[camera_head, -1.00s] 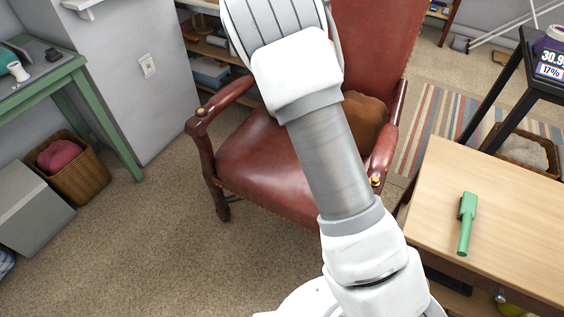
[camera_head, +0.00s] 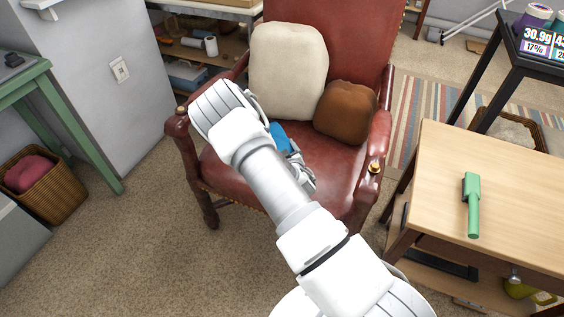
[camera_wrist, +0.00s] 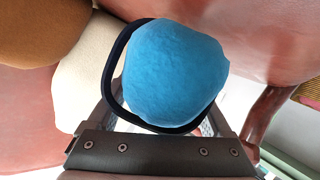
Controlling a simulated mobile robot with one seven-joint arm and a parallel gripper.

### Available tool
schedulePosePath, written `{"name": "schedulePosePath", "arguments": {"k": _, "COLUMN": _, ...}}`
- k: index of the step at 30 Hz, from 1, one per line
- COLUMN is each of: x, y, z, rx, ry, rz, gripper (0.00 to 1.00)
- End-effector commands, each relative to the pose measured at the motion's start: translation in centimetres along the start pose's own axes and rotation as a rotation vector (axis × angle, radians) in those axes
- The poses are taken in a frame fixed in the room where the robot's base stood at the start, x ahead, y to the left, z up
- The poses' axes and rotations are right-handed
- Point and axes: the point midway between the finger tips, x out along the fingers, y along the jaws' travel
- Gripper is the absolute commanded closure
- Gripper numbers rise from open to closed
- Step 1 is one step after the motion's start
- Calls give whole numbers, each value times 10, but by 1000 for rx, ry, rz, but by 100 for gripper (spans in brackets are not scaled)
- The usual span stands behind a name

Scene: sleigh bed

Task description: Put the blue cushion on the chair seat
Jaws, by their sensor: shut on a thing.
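The blue cushion (camera_wrist: 175,72) fills the middle of the wrist view, between the fingers of my gripper (camera_wrist: 160,118), which is shut on it. In the head view only a small blue part of the cushion (camera_head: 280,137) shows beside my arm; the rest is hidden. My gripper (camera_head: 296,165) is over the seat of the red leather chair (camera_head: 333,168). I cannot tell whether the cushion touches the seat. A cream cushion (camera_head: 287,72) and a brown cushion (camera_head: 346,112) lean against the chair back.
A wooden table (camera_head: 500,190) with a green handled object (camera_head: 471,205) stands at the right of the chair. A wicker basket (camera_head: 45,185) with a pink item is at left, near a green table (camera_head: 75,125). The chair's armrests flank the seat.

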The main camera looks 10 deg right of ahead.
Motion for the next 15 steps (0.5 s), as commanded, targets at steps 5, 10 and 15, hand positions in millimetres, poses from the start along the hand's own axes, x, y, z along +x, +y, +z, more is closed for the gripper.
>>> {"name": "schedulePosePath", "arguments": {"k": 5, "x": 5, "y": -5, "z": 12, "rx": -1, "ry": 1, "rz": 1, "gripper": 81}}
{"name": "schedulePosePath", "arguments": {"k": 10, "x": 14, "y": -14, "z": 34, "rx": -2, "ry": 2, "rz": 0, "gripper": 81}}
{"name": "schedulePosePath", "arguments": {"k": 15, "x": 16, "y": -15, "z": 36, "rx": 0, "ry": 4, "rz": 2, "gripper": 81}}
